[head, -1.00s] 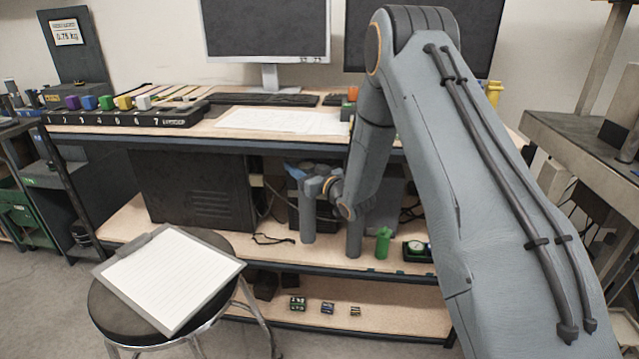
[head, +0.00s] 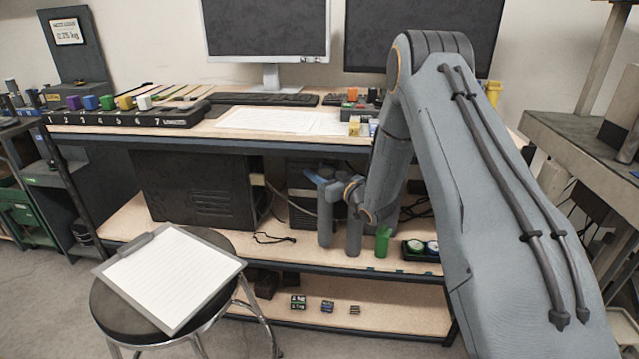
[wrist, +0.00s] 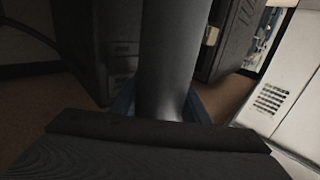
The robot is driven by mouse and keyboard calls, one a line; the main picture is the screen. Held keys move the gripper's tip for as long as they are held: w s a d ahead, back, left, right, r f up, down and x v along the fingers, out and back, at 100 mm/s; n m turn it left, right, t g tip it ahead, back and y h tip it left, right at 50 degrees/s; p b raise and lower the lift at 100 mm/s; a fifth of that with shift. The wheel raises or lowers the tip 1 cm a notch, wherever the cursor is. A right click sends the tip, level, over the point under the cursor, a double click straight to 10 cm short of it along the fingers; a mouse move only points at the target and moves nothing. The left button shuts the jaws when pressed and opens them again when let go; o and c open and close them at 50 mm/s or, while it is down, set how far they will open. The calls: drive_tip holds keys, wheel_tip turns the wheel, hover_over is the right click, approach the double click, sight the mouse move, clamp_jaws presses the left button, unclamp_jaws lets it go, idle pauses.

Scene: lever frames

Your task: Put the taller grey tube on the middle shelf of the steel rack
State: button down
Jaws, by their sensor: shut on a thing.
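My gripper (head: 320,180) is shut on a grey tube (head: 324,222), with its blue fingertips around the upper part. The tube hangs upright at the lower shelf of the desk; I cannot tell whether its foot touches the board. In the wrist view the held tube (wrist: 172,50) runs up from between the blue fingers (wrist: 160,108). A second grey tube (head: 354,236) stands just to its right, partly behind my arm, and looks shorter. I cannot clearly make out which furniture is the steel rack; a dark shelved stand (head: 62,170) is at the left edge.
A green cylinder (head: 382,243) and a black tray (head: 405,254) with round things stand right of the tubes. A black computer case (head: 195,190) is to the left. The desktop (head: 225,128) is overhead. A stool with a clipboard (head: 170,280) stands in front.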

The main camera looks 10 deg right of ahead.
drive_tip(key=f, duration=0.3)
drive_tip(key=shift+d+f, duration=0.2)
drive_tip(key=shift+f, duration=0.3)
drive_tip(key=c, duration=1)
unclamp_jaws()
drive_tip(key=shift+f, duration=0.1)
